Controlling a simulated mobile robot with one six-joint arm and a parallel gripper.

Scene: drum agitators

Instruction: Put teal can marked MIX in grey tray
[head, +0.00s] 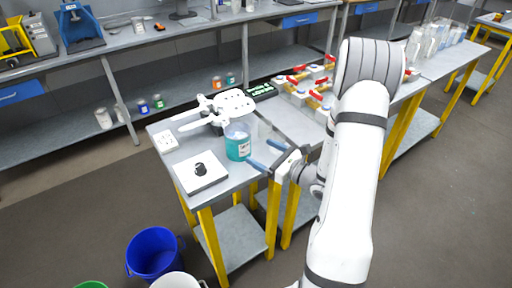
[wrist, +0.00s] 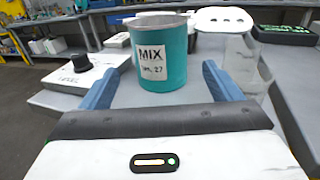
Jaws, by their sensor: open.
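The teal can (head: 238,147) stands upright on the small yellow-legged table; a clear vessel beside it partly overlaps it in the head view. In the wrist view the can (wrist: 160,68) shows a white label reading MIX. My gripper (head: 267,156) is open, at the can's near right side in the head view. In the wrist view its blue fingers (wrist: 160,88) are spread wide on either side of the can's lower part, with the can slightly ahead of the tips. I cannot make out a grey tray in either view.
A white stirrer base with a black knob (head: 199,171) stands left of the can. A clear jar (wrist: 240,62) stands close at its right in the wrist view. White clamp-like equipment (head: 222,104) lies behind. Red-handled valves (head: 298,78) are further back. Buckets (head: 154,253) stand on the floor.

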